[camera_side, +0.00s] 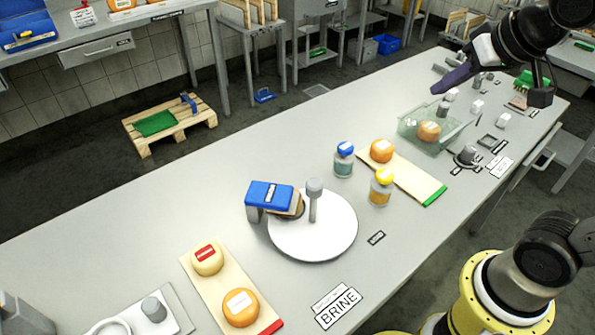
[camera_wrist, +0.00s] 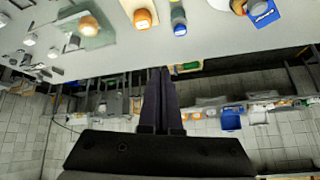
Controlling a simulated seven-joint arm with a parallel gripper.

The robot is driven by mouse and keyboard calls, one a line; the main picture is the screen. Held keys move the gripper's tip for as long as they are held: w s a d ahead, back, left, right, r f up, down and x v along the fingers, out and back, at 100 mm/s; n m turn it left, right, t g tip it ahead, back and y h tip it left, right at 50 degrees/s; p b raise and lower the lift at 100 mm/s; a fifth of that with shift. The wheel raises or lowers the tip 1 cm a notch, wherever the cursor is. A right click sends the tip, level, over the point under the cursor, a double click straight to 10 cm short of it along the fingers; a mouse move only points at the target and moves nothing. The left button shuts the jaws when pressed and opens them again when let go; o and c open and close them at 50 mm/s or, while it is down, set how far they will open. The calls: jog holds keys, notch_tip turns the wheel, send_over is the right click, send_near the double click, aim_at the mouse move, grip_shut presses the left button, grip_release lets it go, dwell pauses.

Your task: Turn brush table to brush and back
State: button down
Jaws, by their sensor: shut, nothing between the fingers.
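The brush table, a white round turntable (camera_side: 335,240), lies on the grey bench with a grey knobbed post (camera_side: 314,190) standing on it. A blue brush block (camera_side: 268,196) on a stand overhangs its left edge. A tan and dark piece shows under the block; I cannot tell whether it is bristles or a cheese. A blue block, probably the brush, also shows at the wrist view's top right (camera_wrist: 263,13). My gripper (camera_side: 440,87) is high at the upper right, far from the turntable. Its purple fingers are shut and empty, also in the wrist view (camera_wrist: 160,72).
Two cheese wheels sit on a red-ended board (camera_side: 227,280) at front left. Behind the turntable stand a blue-lidded jar (camera_side: 344,160), a yellow-lidded jar (camera_side: 381,188), a green-ended board (camera_side: 415,184) with one cheese, and a clear tank (camera_side: 408,130) holding another.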

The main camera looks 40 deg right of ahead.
jog(key=w+a+f+m+g+y, duration=0.3)
jog(key=w+f, duration=0.1)
jog(key=w, duration=0.3)
jog(key=w+a+f+m+g+y, duration=0.2)
jog(key=w+f+m+g+y, duration=0.1)
jog(key=w, duration=0.4)
jog(key=w+a+f+m+g+y, duration=0.3)
jog(key=w+f, duration=0.1)
jog(key=w, duration=0.3)
notch_tip(320, 180, down, 10)
jog(key=w+d+r+m+g+y, duration=0.1)
jog(key=w+d+m, duration=0.1)
jog(key=w, duration=0.1)
jog(key=x, duration=0.9)
jog(key=shift+s+f, duration=0.2)
jog(key=shift+s, duration=0.15)
jog(key=a, duration=0.2)
jog(key=shift+s+a+f, duration=0.1)
jog(key=shift+s+a, duration=0.15)
jog(key=shift+s, duration=0.1)
jog(key=shift+s+a, duration=0.2)
jog(key=shift+a, duration=0.6)
jog(key=shift+a+n, duration=0.1)
jog(key=shift+n, duration=0.2)
